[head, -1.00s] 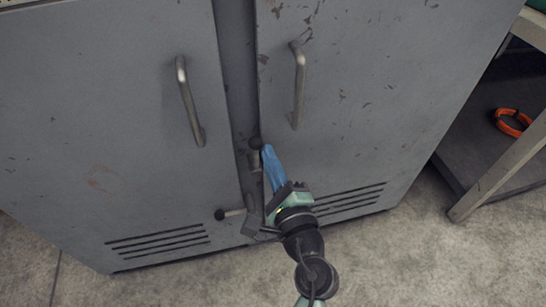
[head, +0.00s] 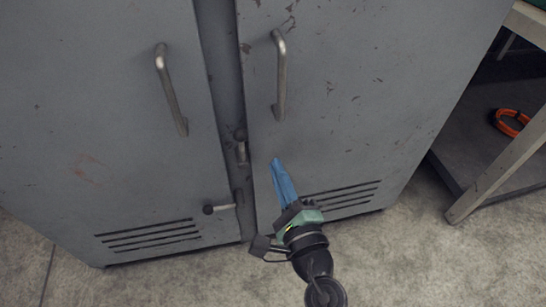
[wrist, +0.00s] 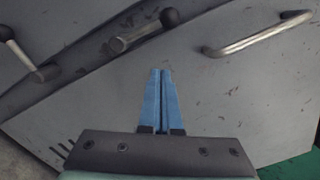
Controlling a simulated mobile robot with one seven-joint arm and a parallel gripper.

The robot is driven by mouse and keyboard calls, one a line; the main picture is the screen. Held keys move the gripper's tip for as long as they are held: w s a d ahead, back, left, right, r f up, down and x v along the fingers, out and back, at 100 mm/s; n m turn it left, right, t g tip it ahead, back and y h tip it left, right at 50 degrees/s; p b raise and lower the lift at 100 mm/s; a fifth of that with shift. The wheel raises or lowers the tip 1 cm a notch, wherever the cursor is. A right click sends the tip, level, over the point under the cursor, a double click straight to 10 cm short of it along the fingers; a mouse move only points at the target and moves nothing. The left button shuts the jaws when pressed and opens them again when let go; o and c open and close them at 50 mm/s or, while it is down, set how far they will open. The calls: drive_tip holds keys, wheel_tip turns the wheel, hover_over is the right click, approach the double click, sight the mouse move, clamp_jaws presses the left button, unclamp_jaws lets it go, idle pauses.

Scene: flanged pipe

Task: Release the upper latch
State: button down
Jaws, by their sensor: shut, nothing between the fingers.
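The upper latch (head: 241,148) sits in the gap between the two grey cabinet doors, a short lever with a dark knob at its top, standing along the gap. It also shows in the wrist view (wrist: 143,32), above my fingertips. The lower latch (head: 222,208) points left, about level, with its dark knob over the left door; it shows at the left of the wrist view (wrist: 28,57). My gripper (head: 276,162) has blue fingers, shut and empty. In the head view it is right of and slightly below the upper latch, in front of the right door, apart from it. Its fingers also show in the wrist view (wrist: 161,72).
The left door handle (head: 171,89) and right door handle (head: 280,75) stick out above the latches. A bench (head: 490,175) stands to the right, with an orange ring (head: 514,124) on its lower shelf. Open floor lies in front.

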drive_tip(key=v, duration=0.6)
drive_tip(key=shift+s+p, duration=0.2)
drive_tip(key=shift+p, duration=0.15)
